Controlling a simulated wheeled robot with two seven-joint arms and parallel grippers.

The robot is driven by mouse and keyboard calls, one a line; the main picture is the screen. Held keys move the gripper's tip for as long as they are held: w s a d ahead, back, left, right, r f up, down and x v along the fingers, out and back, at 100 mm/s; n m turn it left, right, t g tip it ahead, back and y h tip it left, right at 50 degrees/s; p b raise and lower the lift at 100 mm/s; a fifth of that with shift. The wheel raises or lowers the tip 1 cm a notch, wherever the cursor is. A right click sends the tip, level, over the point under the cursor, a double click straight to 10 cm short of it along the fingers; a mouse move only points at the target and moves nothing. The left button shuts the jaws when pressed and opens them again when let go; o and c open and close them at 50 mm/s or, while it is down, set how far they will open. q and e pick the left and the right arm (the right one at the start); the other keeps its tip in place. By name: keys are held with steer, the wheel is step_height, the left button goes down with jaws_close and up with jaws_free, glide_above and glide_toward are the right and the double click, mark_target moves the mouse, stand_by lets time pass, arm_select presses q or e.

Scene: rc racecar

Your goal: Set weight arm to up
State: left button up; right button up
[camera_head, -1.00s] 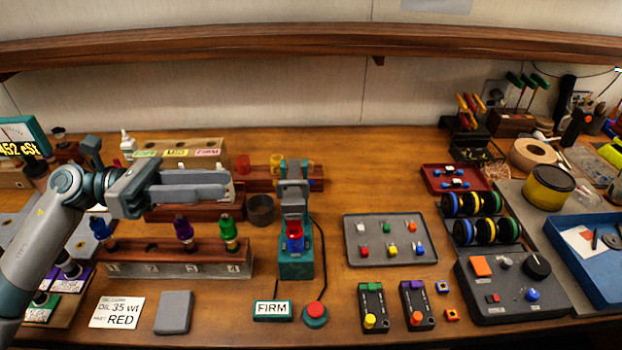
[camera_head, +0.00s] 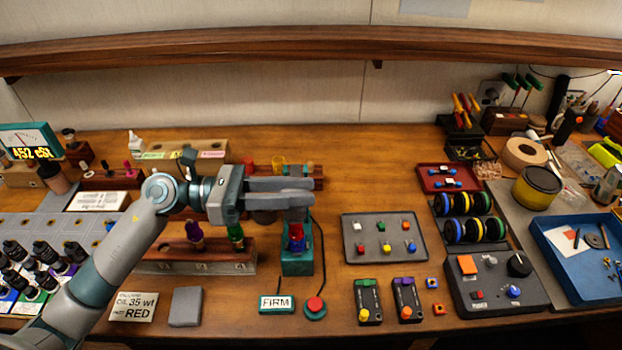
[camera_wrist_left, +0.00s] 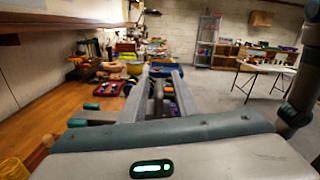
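The teal test stand (camera_head: 297,264) stands mid-bench with a red and blue piece (camera_head: 296,238) in its front. Its upper part, where the weight arm is, is mostly hidden behind my left gripper (camera_head: 312,193). That gripper reaches in from the left, level, with its fingertips at the top of the stand. In the left wrist view the two fingers (camera_wrist_left: 160,78) are apart, and a grey upright part (camera_wrist_left: 158,98), perhaps the weight arm, shows between them. I cannot tell whether the fingers touch it. My right gripper is not in view.
A FIRM sign (camera_head: 276,303) and a red button (camera_head: 315,305) sit in front of the stand. A wooden rack with coloured shock pieces (camera_head: 200,255) lies to its left. A grey tray of small parts (camera_head: 385,256) lies to the right. A wooden shelf (camera_head: 300,42) runs along the wall.

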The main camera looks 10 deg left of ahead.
arm_select(q)
steer(key=shift+p+x, duration=0.35)
steer(key=shift+x, duration=0.65)
steer(key=shift+w+d, duration=0.1)
steer(key=shift+d, duration=0.25)
